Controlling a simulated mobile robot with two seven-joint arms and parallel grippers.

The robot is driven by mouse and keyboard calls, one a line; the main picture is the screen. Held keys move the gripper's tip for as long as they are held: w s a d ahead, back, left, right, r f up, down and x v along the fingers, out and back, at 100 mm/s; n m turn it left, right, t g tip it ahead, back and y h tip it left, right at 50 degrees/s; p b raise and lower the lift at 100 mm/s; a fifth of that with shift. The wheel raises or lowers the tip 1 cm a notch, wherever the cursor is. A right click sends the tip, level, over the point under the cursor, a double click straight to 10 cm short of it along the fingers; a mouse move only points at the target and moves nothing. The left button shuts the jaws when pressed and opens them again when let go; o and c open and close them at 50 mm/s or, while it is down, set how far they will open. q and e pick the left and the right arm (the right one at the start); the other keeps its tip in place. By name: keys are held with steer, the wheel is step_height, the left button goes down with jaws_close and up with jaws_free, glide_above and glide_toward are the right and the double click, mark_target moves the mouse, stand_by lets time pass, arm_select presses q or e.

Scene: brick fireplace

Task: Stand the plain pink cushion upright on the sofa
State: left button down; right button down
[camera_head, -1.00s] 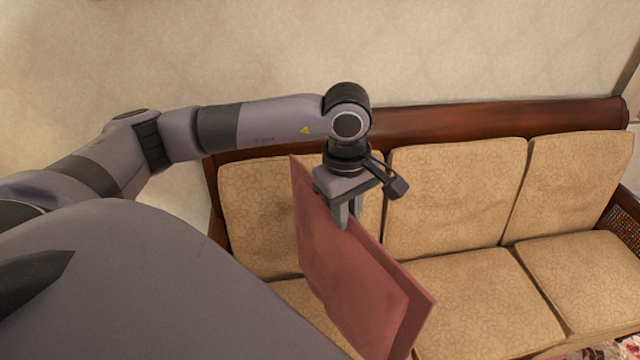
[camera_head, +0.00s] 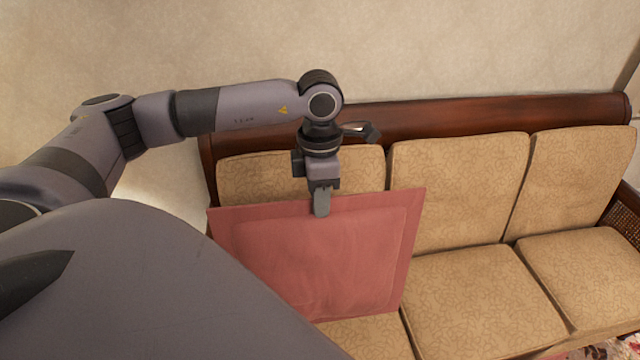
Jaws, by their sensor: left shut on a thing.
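The plain pink cushion (camera_head: 325,265) hangs upright, its broad face toward me, in front of the left part of the sofa (camera_head: 460,208). My left gripper (camera_head: 321,208) is shut on the middle of the cushion's top edge. The cushion covers part of the left back cushion and most of the left seat cushion (camera_head: 365,335). Its lower left part is hidden behind a grey part of my own body, so I cannot tell whether it touches the seat. My right gripper is not in view.
The sofa has tan patterned cushions and a dark wooden top rail (camera_head: 460,118). The middle seat (camera_head: 480,295) and right seat (camera_head: 585,270) are bare. A pale wall (camera_head: 450,45) stands behind. A patterned cloth or rug (camera_head: 600,347) shows at the lower right.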

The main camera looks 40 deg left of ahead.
arm_select(q)
steer(key=w+a+f+g+h+b, duration=0.1)
steer(key=w+a+f+b, duration=0.8)
steer(key=a+f+b, duration=0.2)
steer(key=shift+w+a+f, duration=0.15)
steer(key=shift+a+f, duration=0.25)
steer(key=shift+f, duration=0.3)
stand_by(0.6)
steer(key=shift+w, duration=0.1)
stand_by(0.3)
